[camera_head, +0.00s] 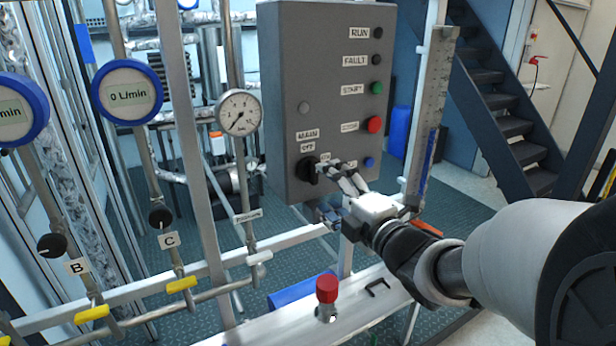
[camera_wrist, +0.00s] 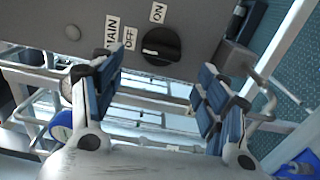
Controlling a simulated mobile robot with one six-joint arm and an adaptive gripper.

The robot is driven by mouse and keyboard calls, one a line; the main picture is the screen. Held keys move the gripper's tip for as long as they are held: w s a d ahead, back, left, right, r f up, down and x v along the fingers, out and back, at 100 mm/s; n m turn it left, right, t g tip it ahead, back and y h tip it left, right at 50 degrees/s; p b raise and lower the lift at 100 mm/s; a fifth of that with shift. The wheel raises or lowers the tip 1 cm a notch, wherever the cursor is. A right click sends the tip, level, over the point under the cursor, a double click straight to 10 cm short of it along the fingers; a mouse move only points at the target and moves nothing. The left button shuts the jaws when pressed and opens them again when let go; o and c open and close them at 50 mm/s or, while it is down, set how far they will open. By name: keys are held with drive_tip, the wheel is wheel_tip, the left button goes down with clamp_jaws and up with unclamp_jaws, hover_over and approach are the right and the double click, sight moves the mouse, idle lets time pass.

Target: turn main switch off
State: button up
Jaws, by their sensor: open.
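The main switch (camera_head: 306,168) is a black rotary knob low on the grey control box, below the labels MAIN and OFF. In the wrist view the knob (camera_wrist: 162,46) shows a white mark on its left side. The OFF label is to its left and the ON label above it; I cannot tell clearly which one the mark points to. My gripper (camera_head: 338,173) is at the box's lower front, just right of the knob in the head view. In the wrist view its blue-padded fingers (camera_wrist: 155,72) are spread wide and empty, with the knob beyond and between their tips.
Red (camera_head: 374,124), green (camera_head: 376,88) and blue (camera_head: 369,162) buttons sit on the same panel (camera_head: 325,70). A red-capped valve (camera_head: 327,288) stands on the white beam below. A pressure gauge (camera_head: 239,112) and pipes are at left. Stairs (camera_head: 500,110) rise at right.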

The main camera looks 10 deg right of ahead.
drive_tip(key=v, duration=0.6)
drive_tip(key=shift+s, duration=0.2)
